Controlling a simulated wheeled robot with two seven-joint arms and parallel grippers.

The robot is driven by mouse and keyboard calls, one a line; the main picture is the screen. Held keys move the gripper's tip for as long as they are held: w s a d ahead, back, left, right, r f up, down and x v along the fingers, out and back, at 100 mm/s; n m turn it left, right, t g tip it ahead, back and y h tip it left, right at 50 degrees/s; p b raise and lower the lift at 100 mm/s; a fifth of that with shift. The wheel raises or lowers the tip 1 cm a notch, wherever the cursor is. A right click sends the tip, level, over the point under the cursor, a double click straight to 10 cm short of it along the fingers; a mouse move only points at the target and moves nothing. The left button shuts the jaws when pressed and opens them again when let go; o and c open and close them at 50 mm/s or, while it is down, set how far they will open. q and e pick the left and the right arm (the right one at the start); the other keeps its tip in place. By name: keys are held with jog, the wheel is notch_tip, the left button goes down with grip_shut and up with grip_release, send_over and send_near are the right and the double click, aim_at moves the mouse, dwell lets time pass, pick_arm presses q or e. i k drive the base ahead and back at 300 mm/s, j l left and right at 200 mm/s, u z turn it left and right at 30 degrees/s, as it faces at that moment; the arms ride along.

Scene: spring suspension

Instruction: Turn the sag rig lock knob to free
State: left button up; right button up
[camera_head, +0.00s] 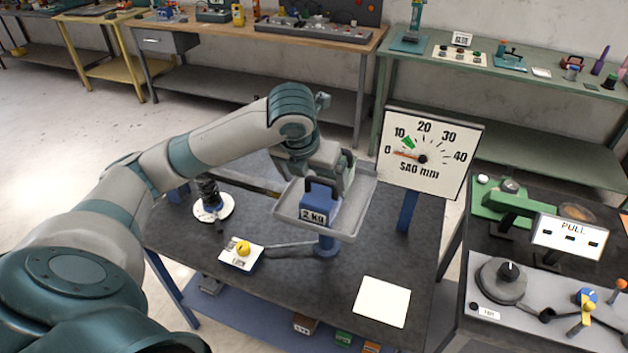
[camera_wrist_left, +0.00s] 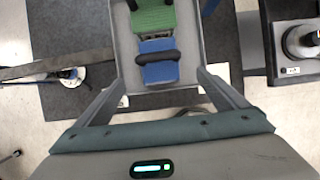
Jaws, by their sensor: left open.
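The sag rig lock knob (camera_head: 243,248) is small and yellow. It sits on a white plate marked LOCK (camera_head: 240,262) on the dark table, apart from my gripper. My left gripper (camera_head: 338,172) is over the grey tray (camera_head: 284,212), open. A blue 2 kg weight (camera_head: 318,207) with a dark handle stands in the tray. In the left wrist view, the blue weight (camera_wrist_left: 158,72) and a green block (camera_wrist_left: 155,18) show between and beyond the spread fingers (camera_wrist_left: 160,80). I cannot tell whether they touch the weight. The knob is not visible in that view.
The SAG mm dial (camera_head: 440,165) stands behind right of the tray, its red needle below 10. A dark spring post on a white disc (camera_head: 213,208) stands left. A blank white card (camera_head: 382,302) lies front right. A side bench (camera_head: 490,275) is at right.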

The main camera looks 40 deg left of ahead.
aim_at(242, 247)
jog(key=u, duration=1.3)
